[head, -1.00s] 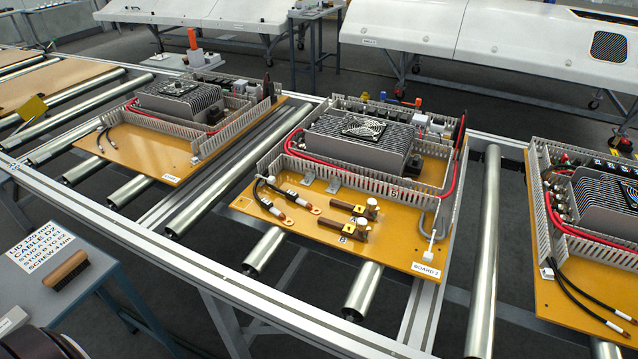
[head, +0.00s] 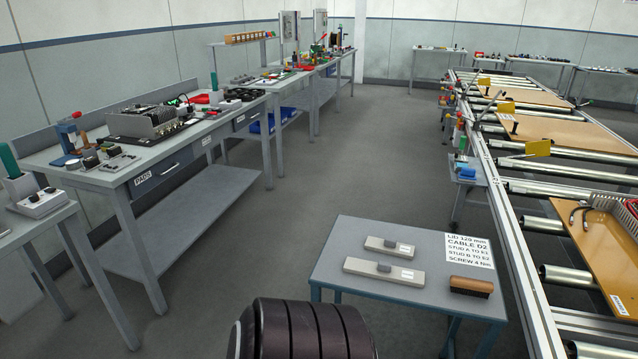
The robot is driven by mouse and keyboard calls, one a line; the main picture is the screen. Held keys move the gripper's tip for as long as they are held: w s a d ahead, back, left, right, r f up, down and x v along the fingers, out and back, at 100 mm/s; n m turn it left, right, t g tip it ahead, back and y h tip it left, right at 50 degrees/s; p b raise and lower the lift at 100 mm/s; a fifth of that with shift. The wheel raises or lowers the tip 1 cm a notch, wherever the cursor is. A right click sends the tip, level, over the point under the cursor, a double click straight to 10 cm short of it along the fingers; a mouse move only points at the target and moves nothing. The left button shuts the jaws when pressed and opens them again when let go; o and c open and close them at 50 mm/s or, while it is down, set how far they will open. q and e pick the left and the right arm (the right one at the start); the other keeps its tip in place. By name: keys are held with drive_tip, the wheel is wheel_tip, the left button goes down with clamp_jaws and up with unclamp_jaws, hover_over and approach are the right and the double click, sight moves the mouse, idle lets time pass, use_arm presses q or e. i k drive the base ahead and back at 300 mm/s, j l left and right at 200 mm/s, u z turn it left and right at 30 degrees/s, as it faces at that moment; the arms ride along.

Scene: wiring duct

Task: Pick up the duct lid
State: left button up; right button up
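Two flat light-grey bars that look like duct lids lie on a small grey-blue table (head: 335,255) in the head view. The shorter lid (head: 404,250) lies toward the back. The longer lid (head: 408,275) lies in front of it. Each carries a darker grey block on top and a small white label, too small to read. Neither of my grippers is in view.
A wooden-backed brush (head: 471,287) lies right of the longer lid. A roller conveyor with a board (head: 595,250) runs along the right. Workbenches (head: 195,135) with equipment line the left. The floor (head: 300,195) between them is clear.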

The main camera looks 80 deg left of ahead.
sight(381, 270)
drive_tip(key=j+u, duration=0.1)
drive_tip(key=u, duration=2)
drive_tip(key=z, duration=2.6)
drive_tip(key=u, duration=2.6)
